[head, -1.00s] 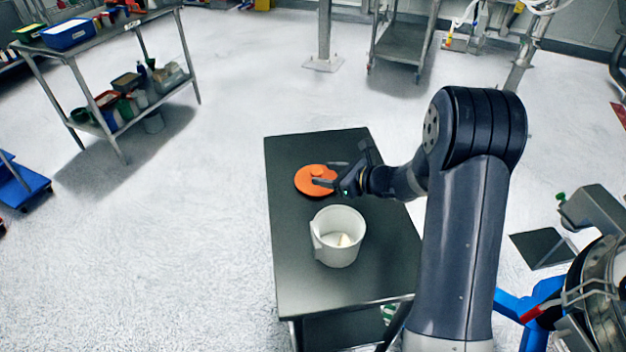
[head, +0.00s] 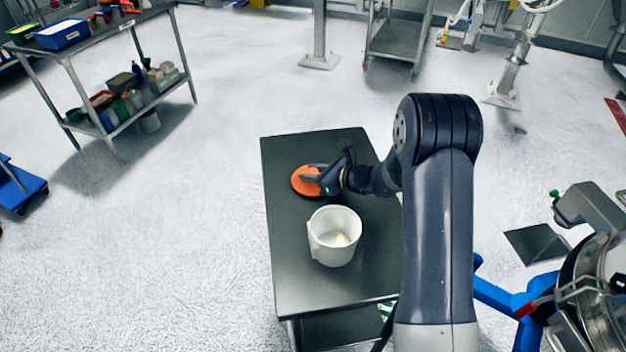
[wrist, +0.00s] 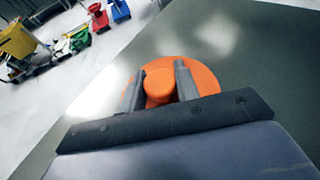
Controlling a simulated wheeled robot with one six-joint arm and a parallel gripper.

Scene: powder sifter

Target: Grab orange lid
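The orange lid (head: 305,181) lies flat on the dark table (head: 290,268), near its far left part. In the wrist view the lid (wrist: 205,78) has a round raised knob (wrist: 159,86) in its middle. My gripper (head: 313,173) is over the lid. In the wrist view its two fingers (wrist: 157,88) stand on either side of the knob, with a small gap visible beside it, so the gripper looks open around the knob. The fingers hide part of the lid.
A white pot (head: 334,236) with some pale contents stands on the table just nearer than the lid. A steel shelf cart (head: 110,60) with boxes stands at the far left. A blue frame (head: 510,298) is at the right.

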